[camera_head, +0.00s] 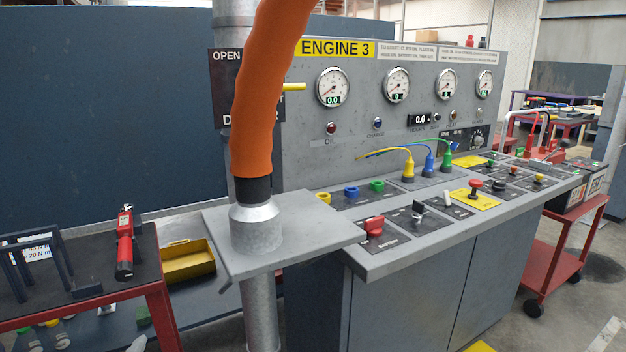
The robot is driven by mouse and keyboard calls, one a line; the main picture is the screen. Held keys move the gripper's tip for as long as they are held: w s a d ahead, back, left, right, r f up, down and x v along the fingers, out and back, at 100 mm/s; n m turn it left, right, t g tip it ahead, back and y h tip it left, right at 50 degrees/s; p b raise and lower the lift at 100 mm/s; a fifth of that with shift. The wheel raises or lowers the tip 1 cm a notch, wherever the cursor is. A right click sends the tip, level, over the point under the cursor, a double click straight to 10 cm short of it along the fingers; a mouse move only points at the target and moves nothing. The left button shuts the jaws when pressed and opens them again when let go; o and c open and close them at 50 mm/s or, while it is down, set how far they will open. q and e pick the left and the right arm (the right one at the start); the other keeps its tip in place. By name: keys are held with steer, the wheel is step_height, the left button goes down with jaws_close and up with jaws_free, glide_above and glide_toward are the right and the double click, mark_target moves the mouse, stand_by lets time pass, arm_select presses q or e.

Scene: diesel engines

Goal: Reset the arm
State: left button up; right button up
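Neither of my grippers is in view, and I see no part of my arms that I can be sure of. A thick orange hose or sleeve (262,90) comes down from the top of the picture. It ends in a dark collar on a silver metal fitting (256,226), which stands on a grey plate (325,236) left of the engine console. I cannot tell where its upper end goes.
The grey ENGINE 3 console (400,290) has gauges, plugs and switches, including a red battery switch (374,225). A red-framed cart (155,290) at left holds a red tool (125,245). A yellow tray (188,262) sits behind it. A red trolley (565,260) stands at right.

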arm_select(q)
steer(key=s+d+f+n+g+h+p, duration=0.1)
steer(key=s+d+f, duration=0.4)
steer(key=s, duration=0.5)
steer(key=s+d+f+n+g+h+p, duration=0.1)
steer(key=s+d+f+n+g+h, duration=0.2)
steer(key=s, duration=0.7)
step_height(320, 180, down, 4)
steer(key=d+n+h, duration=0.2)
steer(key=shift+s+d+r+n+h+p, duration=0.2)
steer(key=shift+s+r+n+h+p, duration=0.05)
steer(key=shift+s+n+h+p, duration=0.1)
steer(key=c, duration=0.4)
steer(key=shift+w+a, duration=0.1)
